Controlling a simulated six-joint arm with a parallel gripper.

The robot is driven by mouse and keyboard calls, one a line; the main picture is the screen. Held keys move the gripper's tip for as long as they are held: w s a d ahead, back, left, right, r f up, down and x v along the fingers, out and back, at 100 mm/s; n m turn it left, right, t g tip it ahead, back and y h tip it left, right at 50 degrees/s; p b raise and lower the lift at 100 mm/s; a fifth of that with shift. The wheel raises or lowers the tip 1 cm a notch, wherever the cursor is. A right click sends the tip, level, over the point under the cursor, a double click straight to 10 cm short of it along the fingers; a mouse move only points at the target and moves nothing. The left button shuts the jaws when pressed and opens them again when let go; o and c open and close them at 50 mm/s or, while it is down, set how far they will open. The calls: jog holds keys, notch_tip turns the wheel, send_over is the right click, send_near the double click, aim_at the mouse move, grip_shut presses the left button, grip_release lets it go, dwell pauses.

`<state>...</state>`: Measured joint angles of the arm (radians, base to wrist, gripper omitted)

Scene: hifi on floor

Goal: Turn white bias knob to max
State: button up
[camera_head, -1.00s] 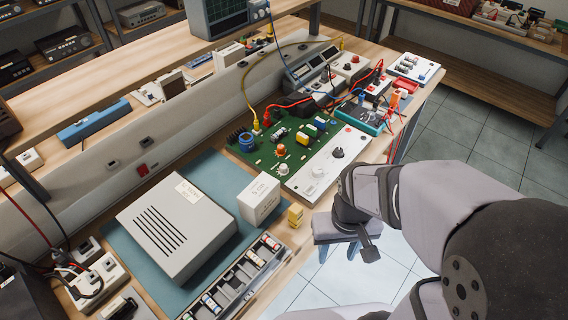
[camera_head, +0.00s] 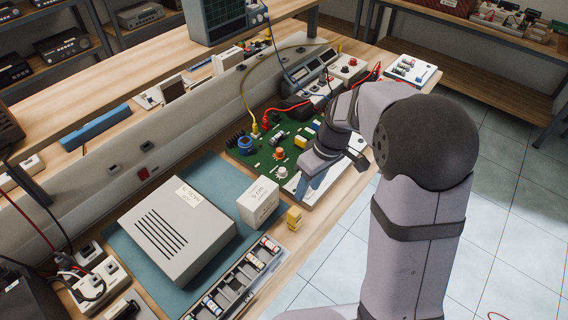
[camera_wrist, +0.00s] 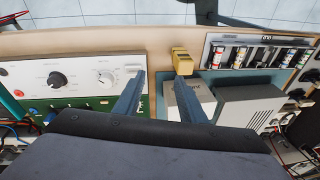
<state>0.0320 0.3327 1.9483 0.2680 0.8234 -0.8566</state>
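A white panel (camera_wrist: 75,80) carries a black knob (camera_wrist: 58,79) and a white knob (camera_wrist: 105,78) in the wrist view. In the head view my arm and gripper (camera_head: 304,176) cover most of this panel. Another white knob (camera_head: 282,172) sits on the green circuit board, near an orange knob (camera_head: 280,153). I cannot read which knob is labelled bias. My gripper is open and empty; in the wrist view its fingers (camera_wrist: 160,84) are spread, with the left finger over the panel's end, right of its white knob. Neither finger grips a knob.
A yellow block (camera_head: 294,217) and a white box (camera_head: 258,201) stand close to the panel. A grey case (camera_head: 178,228) lies on the teal mat, and a parts tray (camera_head: 235,283) is at the bench edge. Red and yellow leads run behind the green board (camera_head: 250,157).

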aim_at(282, 169)
jog(key=w+a+n+y+p, duration=0.1)
jog(key=w+a+n+y, duration=0.15)
jog(key=w+n, duration=0.7)
jog(key=shift+w+a+f+m+t+h+p, duration=0.15)
jog(key=shift+w+a+f+m+p, duration=0.45)
jog(key=shift+f, duration=0.65)
jog(key=shift+w+a+f+m+t+p, duration=0.1)
jog(key=shift+w+a+f+m+p, duration=0.3)
jog(key=shift+w+f, duration=0.6)
jog(key=shift+w+a+f+m+t+h+p, duration=0.15)
jog(key=shift+w+a+f+m+p, duration=0.3)
jog(key=shift+f, duration=1)
jog(key=shift+d, duration=0.1)
grip_shut()
